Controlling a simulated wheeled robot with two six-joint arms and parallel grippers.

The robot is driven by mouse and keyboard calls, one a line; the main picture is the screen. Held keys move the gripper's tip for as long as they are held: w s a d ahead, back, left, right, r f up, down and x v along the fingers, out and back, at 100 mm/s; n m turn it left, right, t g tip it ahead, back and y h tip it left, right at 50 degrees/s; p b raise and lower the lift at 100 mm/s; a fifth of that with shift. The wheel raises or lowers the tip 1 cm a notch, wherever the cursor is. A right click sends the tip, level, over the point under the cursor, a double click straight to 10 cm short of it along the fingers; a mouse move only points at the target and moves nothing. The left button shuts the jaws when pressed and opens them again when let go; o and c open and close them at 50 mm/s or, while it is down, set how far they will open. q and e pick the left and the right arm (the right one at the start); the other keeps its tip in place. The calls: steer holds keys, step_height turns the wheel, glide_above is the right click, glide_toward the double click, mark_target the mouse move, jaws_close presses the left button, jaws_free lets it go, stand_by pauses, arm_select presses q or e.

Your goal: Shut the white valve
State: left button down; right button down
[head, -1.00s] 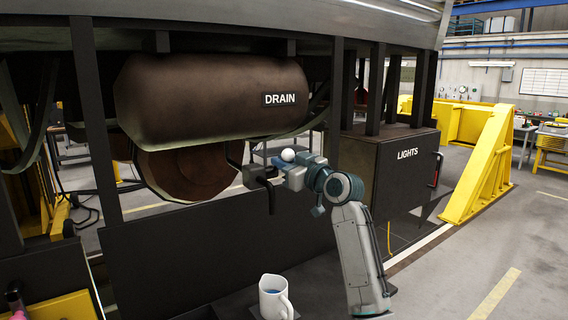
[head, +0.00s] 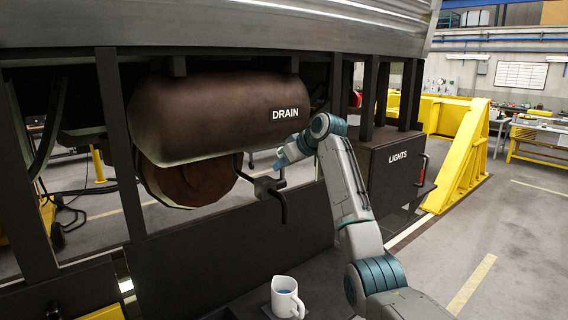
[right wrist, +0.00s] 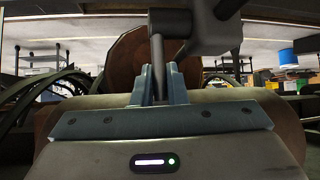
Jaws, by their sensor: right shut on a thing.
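The valve body (head: 268,186) is a dark block with a bent pipe hanging down, below the brown tank marked DRAIN. I cannot tell the lever's exact angle to the pipe. My left gripper is not in view.
The brown tank (head: 210,125) hangs just above the valve. A dark box marked LIGHTS (head: 385,172) is at the right, with a yellow stand (head: 465,155) beyond. A white mug (head: 286,297) stands on the dark ledge below. Open floor lies at the right.

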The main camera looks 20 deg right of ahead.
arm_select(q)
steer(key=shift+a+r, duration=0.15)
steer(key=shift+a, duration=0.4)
arm_select(e)
steer(key=shift+w+r+g, duration=0.1)
steer(key=shift+r+g, duration=0.2)
